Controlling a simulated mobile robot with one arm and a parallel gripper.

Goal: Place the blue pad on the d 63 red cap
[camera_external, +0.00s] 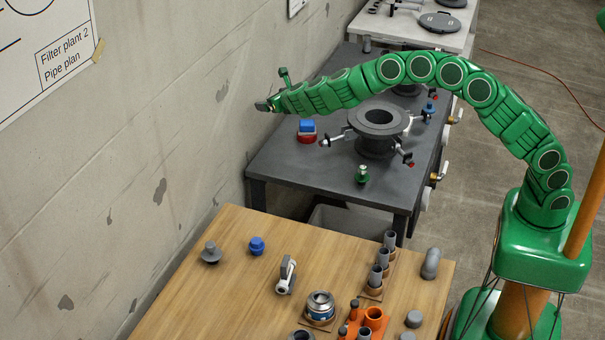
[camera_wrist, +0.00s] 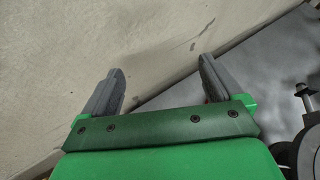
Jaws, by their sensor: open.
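A blue pad (camera_external: 306,125) sits on top of a red cap (camera_external: 307,138) on the dark grey table, near its left edge in the external view. No size marking on the cap is legible. My gripper (camera_external: 264,106) is up and to the left of them, close to the wall, and apart from both. In the wrist view my gripper (camera_wrist: 162,68) has its two grey fingers spread with nothing between them. The pad cannot be made out in the wrist view.
A dark flanged pipe (camera_external: 379,125) with side clamps stands right of the cap. A green fitting (camera_external: 362,174) stands in front. The concrete wall (camera_external: 150,120) borders the left. A wooden table (camera_external: 220,290) in front holds a blue knob (camera_external: 257,246) and several fittings.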

